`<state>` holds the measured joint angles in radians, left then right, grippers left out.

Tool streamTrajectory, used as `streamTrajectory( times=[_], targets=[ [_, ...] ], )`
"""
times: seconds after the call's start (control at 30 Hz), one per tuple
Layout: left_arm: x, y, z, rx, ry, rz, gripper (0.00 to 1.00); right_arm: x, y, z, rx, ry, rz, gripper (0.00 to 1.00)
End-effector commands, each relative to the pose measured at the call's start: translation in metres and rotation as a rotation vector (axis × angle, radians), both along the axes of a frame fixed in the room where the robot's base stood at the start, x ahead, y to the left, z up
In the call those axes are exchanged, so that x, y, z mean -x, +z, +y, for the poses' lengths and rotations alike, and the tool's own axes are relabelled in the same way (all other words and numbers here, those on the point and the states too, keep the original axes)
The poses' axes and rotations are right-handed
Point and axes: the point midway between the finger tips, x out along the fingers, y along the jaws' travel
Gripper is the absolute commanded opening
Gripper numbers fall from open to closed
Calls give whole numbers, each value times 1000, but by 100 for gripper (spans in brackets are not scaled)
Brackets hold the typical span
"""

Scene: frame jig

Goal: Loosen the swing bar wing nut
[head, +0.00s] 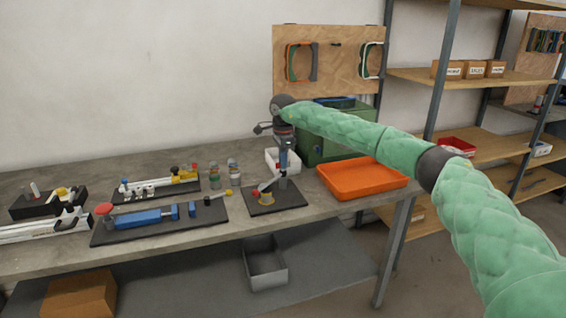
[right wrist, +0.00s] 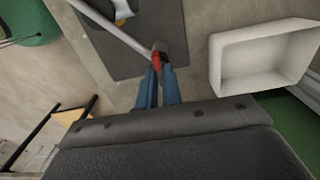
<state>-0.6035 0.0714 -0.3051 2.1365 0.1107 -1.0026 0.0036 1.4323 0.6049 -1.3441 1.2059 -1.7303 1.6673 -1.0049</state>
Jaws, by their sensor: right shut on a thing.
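The jig has a dark base plate (head: 290,200) on the bench, which also shows in the right wrist view (right wrist: 145,55). A pale swing bar (right wrist: 108,25) runs over the plate towards my fingertips. My right gripper (head: 283,168) points down above the jig. In the right wrist view its two blue fingers (right wrist: 157,75) are shut on a small red part at the end of the bar, which looks like the wing nut (right wrist: 155,60). The fingers hide much of the nut, and its thread cannot be seen. My left gripper is not in view.
A white bin (right wrist: 258,60) stands close beside the jig. An orange tray (head: 362,180) lies to the right, with a green box (head: 335,145) behind. A board with a blue clamp (head: 147,217) and small jars (head: 233,172) stand to the left.

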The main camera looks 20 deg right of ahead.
Motion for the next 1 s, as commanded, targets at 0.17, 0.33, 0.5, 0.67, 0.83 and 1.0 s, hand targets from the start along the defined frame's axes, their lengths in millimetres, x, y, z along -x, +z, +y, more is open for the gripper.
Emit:
streamTrajectory(
  times=[0.17,0.33,0.5,0.67,0.83,1.0],
  targets=[
    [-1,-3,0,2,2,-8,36,-1,2,-1,0,40,-3,0],
    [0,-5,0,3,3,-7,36,-1,2,-1,0,53,-3,0],
    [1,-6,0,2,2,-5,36,-1,2,-1,0,54,-3,0],
    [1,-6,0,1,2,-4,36,-1,2,-1,0,53,-4,0],
    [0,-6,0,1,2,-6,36,-1,2,-1,0,54,-3,29],
    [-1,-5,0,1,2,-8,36,0,1,-1,0,54,-1,29]
  ],
)
